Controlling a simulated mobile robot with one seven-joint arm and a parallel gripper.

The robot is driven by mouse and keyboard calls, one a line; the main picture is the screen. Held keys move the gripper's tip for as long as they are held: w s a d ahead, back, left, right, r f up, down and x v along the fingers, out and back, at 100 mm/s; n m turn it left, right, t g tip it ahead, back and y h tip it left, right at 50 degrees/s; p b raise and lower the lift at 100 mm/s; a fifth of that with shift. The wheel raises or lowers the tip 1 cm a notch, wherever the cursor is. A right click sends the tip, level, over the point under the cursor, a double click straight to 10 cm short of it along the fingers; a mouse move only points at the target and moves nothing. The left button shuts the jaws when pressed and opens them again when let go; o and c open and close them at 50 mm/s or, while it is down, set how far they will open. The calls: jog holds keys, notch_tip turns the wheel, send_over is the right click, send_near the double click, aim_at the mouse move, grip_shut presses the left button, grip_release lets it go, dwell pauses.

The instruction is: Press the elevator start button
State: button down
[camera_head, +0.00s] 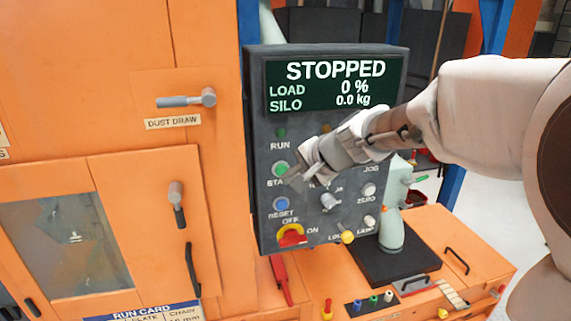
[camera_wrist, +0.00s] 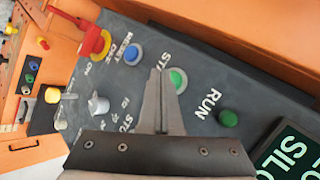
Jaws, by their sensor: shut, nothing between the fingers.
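The grey control panel (camera_head: 262,130) has a display reading STOPPED, load 0 %, silo 0.0 kg. The green start button (camera_head: 281,169) sits on its left side, with its label partly covered by my gripper. My gripper (camera_head: 297,182) is shut and empty in front of the panel, just right of and below the start button. In the wrist view the start button (camera_wrist: 178,80) shows just to the right of my closed fingertips (camera_wrist: 158,72). I cannot tell whether the fingertips touch the panel. The stop button is hidden behind my gripper in the head view.
Close by are the green RUN lamp (camera_head: 281,133), blue reset button (camera_head: 280,204), red and yellow off/on switch (camera_head: 290,236) and grey selector knob (camera_head: 330,201). An orange cabinet (camera_head: 110,120) stands left. An orange bench (camera_head: 440,235) with a dark pad lies below right.

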jog(key=shift+w+a, duration=0.15)
jog(key=shift+w, duration=0.25)
jog(key=shift+w+a, duration=0.1)
jog(key=shift+w, duration=0.3)
dwell(0.7)
jog(key=shift+s, duration=0.1)
jog(key=shift+s+d+b, duration=0.25)
jog(key=shift+s+b, duration=0.2)
jog(key=shift+s, duration=0.25)
jog(key=shift+s+d+b, duration=0.25)
jog(key=shift+s+b, duration=0.05)
jog(key=shift+s, duration=0.5)
jog(key=shift+s+d+b, duration=0.2)
jog(key=shift+s+b, duration=0.1)
jog(key=shift+s, duration=0.5)
jog(key=shift+s+d+b, duration=0.25)
jog(key=shift+s+b, duration=0.05)
jog(key=shift+s, duration=0.5)
